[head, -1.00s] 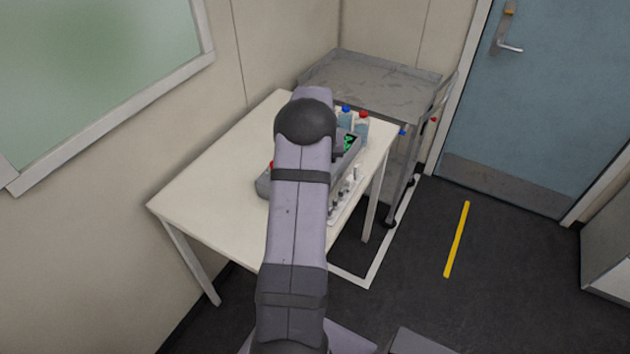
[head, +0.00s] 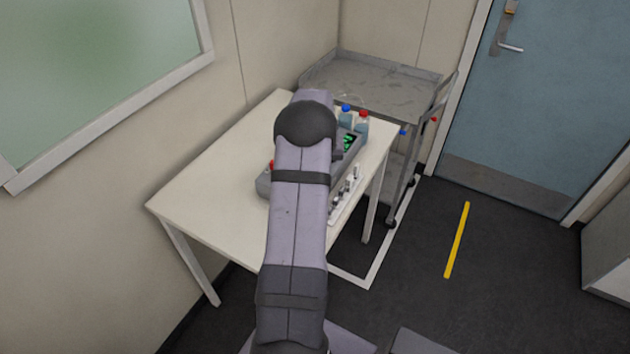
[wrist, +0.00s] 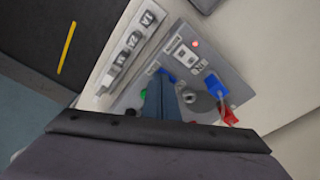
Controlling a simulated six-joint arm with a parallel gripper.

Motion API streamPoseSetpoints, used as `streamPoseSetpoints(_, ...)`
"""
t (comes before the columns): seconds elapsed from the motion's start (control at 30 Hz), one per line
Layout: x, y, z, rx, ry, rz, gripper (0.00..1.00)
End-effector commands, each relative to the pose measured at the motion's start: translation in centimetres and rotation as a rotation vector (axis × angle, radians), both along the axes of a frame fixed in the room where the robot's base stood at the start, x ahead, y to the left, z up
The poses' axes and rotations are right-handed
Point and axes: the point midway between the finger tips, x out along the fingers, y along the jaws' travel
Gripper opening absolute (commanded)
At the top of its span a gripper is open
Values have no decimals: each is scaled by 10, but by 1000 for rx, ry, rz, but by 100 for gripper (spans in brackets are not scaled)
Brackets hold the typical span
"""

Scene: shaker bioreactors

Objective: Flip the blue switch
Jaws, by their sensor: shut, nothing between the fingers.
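In the head view the grey device (head: 265,185) is partly hidden behind my arm, which also hides my gripper and the blue parts.
A red part (wrist: 230,117) sits beside the larger blue one, with a silver round fitting (wrist: 188,97) nearby. A red light (wrist: 195,43) glows. A white strip (wrist: 128,45) lies left of the panel. Bottles with blue (head: 345,109) and red (head: 363,115) caps stand behind the device on the white table (head: 215,185).

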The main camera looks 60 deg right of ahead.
Motion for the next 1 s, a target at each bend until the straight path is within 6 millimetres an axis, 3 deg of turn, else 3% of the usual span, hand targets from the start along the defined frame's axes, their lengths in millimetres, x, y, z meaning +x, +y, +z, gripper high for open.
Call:
streamPoseSetpoints(0.27,0,0,7,0,0,0,0)
streamPoseSetpoints(1.0,0,0,60,0,0,0,0)
